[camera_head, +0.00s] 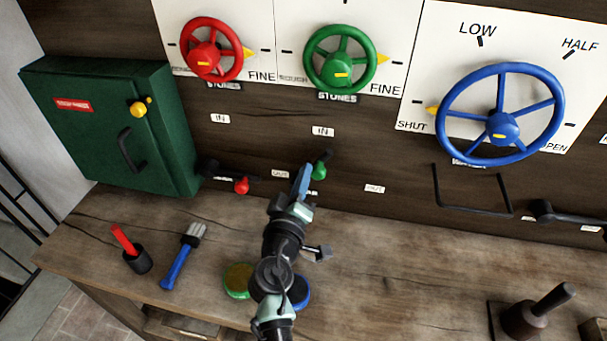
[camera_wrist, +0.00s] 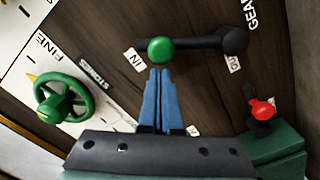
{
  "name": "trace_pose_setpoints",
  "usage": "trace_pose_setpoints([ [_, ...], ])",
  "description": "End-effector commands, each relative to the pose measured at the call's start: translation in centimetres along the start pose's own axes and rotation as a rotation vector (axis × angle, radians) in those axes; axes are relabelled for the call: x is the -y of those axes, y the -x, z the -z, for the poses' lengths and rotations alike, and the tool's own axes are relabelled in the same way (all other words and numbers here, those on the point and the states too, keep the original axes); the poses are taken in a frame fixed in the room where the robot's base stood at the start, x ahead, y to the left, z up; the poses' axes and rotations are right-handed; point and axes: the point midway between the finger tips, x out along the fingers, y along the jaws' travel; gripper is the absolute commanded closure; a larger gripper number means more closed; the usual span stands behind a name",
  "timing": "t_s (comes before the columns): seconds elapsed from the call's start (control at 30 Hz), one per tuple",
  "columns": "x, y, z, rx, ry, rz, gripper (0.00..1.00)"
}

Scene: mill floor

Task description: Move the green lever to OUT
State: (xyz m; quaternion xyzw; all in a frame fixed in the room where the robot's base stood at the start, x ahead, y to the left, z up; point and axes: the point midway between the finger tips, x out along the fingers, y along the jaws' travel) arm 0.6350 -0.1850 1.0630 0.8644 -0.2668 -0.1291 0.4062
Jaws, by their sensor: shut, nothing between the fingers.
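The green lever has a round green knob (camera_head: 319,171) on a black arm, low on the dark panel below the green wheel. In the wrist view its knob (camera_wrist: 161,49) is by the IN label (camera_wrist: 134,60), and its black arm runs right to a round black hub (camera_wrist: 234,41) near an OUT label (camera_wrist: 232,64). My gripper (camera_head: 305,169) is just left of the knob in the head view. In the wrist view its blue fingers (camera_wrist: 159,72) are together and empty, tips right at the knob's edge. I cannot tell whether they touch it.
A red-knobbed lever (camera_head: 241,185) is to the left, beside a green cabinet (camera_head: 115,125). Red, green and blue wheels (camera_head: 500,125) are above. The bench (camera_head: 400,265) holds a blue-handled tool (camera_head: 178,264), a red-handled item (camera_head: 124,240) and a dark handled block (camera_head: 527,318); its middle right is clear.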

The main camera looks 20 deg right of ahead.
Motion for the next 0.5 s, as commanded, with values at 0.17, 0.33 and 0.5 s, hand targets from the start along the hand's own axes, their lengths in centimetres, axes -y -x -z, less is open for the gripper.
trace_pose_setpoints([
  [0.17,0.02,0.02,-0.03,0.0,-0.002,0.0,1.0],
  [0.33,0.0,0.02,-0.46,0.001,-0.03,0.0,1.0],
  [0.5,-0.19,0.02,-0.72,0.0,-0.063,0.001,1.0],
])
